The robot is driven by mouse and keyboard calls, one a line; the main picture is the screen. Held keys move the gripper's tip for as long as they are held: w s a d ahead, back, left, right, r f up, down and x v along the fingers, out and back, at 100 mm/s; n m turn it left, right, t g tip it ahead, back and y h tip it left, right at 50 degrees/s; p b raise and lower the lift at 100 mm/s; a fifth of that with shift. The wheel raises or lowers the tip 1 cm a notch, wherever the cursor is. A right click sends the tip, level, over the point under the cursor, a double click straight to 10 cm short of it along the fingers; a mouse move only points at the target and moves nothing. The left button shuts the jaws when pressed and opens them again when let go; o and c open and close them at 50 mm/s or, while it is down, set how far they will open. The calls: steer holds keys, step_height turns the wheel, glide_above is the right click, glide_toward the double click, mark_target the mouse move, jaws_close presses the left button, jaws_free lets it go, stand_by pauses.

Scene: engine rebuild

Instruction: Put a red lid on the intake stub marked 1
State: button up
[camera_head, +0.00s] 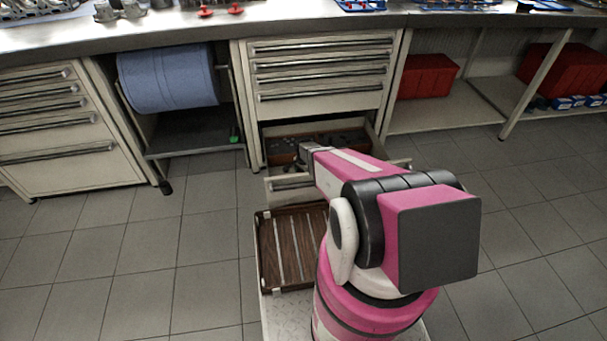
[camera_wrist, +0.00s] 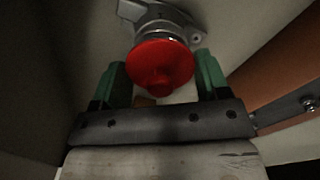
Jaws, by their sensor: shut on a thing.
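In the wrist view my gripper (camera_wrist: 162,72) has its two green fingers on either side of a red lid (camera_wrist: 160,60) and is shut on it. The lid's round knob faces the camera. A grey metal part (camera_wrist: 160,14) with a silvery rim lies directly behind the lid; I cannot tell whether the two are touching. No number mark is readable. In the head view my gripper (camera_head: 306,150) reaches into the open bottom drawer (camera_head: 292,183), and the lid is hidden there. Two other red lids (camera_head: 205,12) (camera_head: 236,9) sit on the worktop.
The drawer holds a brown insert (camera_head: 281,143) with dark parts. Grey metal parts (camera_head: 120,9) stand on the worktop (camera_head: 290,18) at the left. A slatted wooden tray (camera_head: 266,255) is beside my arm. Red bins (camera_head: 428,75) stand on the right shelf. The tiled floor at left is clear.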

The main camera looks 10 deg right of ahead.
steer(key=shift+f, duration=0.7)
stand_by(1.3)
steer(key=o, duration=1)
steer(key=shift+r, duration=0.1)
steer(key=shift+r, duration=3.65)
